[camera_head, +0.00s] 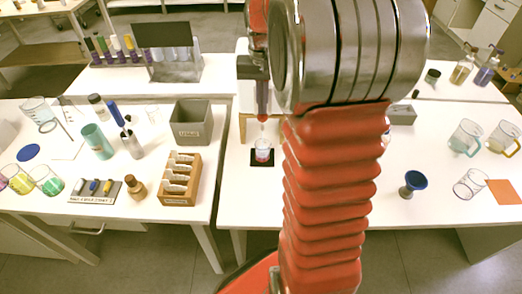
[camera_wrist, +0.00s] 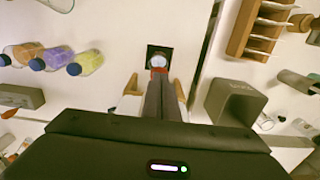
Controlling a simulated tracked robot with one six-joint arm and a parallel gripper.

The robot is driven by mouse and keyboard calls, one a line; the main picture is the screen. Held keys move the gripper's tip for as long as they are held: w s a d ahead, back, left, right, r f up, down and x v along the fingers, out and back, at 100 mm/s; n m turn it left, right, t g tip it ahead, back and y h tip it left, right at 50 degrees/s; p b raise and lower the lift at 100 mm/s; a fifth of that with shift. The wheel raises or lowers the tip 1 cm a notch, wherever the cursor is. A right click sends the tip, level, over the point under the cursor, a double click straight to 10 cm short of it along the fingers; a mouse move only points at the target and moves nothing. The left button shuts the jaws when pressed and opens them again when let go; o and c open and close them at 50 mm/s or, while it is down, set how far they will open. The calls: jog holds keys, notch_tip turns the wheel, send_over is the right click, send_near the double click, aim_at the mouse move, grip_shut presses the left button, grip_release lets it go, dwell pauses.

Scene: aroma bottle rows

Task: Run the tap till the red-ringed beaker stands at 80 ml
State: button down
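The red-ringed beaker (camera_head: 262,155) stands upright on a black pad (camera_head: 254,162) on the right-hand table. It also shows in the wrist view (camera_wrist: 158,64), just beyond my fingertips; its liquid level is too small to read. A pale stand with wood-coloured edges (camera_head: 244,128) is beside and behind it, seemingly the tap's; the tap's spout and handle cannot be made out. My gripper (camera_head: 263,108) points down above the beaker, apart from it. In the wrist view its dark fingers (camera_wrist: 164,98) lie together, with no held object visible between them.
Left of the beaker, across a gap between tables, are a wooden rack (camera_head: 180,180) and a grey bin (camera_head: 191,124). A blue funnel (camera_head: 413,182) and handled jugs (camera_head: 465,138) stand right. Several coloured bottles (camera_wrist: 85,63) lie left in the wrist view. My arm hides the middle.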

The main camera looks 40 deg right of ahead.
jog(key=shift+r, duration=0.35)
dwell(0.6)
notch_tip(320, 180, up, 7)
dwell(0.6)
dwell(0.4)
jog(key=s+a+r+n+t, duration=0.1)
jog(key=s+a+n, duration=0.1)
jog(key=s+a, duration=0.35)
jog(key=s+a+r+n+t, duration=0.1)
jog(key=s+a+n+t, duration=0.1)
jog(key=a, duration=0.7)
jog(key=s+a+f+n+t, duration=0.2)
jog(key=s+a+f+n, duration=0.1)
jog(key=s+a, duration=0.5)
jog(key=shift+s+a+f+t, duration=0.3)
jog(key=shift+s+f, duration=0.15)
jog(key=shift+s, duration=0.4)
